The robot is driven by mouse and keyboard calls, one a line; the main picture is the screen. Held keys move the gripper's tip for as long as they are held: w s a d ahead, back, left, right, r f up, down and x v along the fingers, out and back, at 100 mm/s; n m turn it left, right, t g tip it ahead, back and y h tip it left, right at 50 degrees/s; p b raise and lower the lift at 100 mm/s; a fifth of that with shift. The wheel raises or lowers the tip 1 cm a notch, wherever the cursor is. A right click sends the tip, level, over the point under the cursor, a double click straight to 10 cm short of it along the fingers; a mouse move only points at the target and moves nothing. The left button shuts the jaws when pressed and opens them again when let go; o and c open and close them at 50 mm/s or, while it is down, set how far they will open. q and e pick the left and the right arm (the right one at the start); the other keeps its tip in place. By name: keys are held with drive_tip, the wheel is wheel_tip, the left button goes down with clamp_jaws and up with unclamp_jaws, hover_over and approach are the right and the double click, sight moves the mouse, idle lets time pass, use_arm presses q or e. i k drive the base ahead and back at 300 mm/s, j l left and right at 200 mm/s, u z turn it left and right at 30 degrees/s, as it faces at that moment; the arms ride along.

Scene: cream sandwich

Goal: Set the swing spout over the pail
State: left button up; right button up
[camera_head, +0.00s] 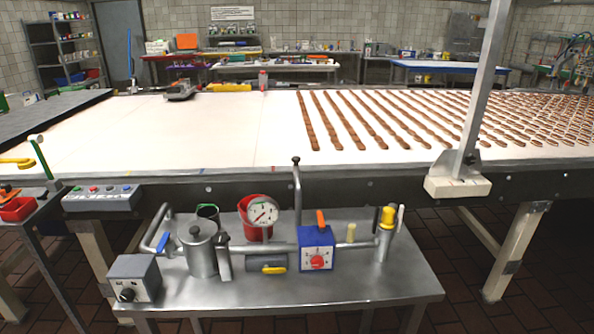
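A metal table carries a pump-like assembly with steel pipes. A thin upright pipe with a dark knob on top (298,195) rises from the horizontal pipe; a bent pipe (152,232) curves at the left end. I cannot tell which of these is the swing spout. A red pail-like container (249,231) stands behind the pipework, partly hidden by a round gauge (263,213). A dark container with a green rim (208,214) stands to its left, behind a lidded steel pot (199,251). Neither of my grippers is in view.
A blue box with a red dial (317,248) and a grey control box (134,279) sit on the metal table (350,290). Behind it runs a wide white belt (200,130) with rows of brown biscuits. A slanted metal post (482,90) rises at right. The table's front right is clear.

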sight(295, 158)
drive_tip(key=l+u, duration=0.35)
drive_tip(key=i+l+u, duration=0.1)
drive_tip(key=l+u, duration=0.45)
drive_tip(key=u, duration=0.15)
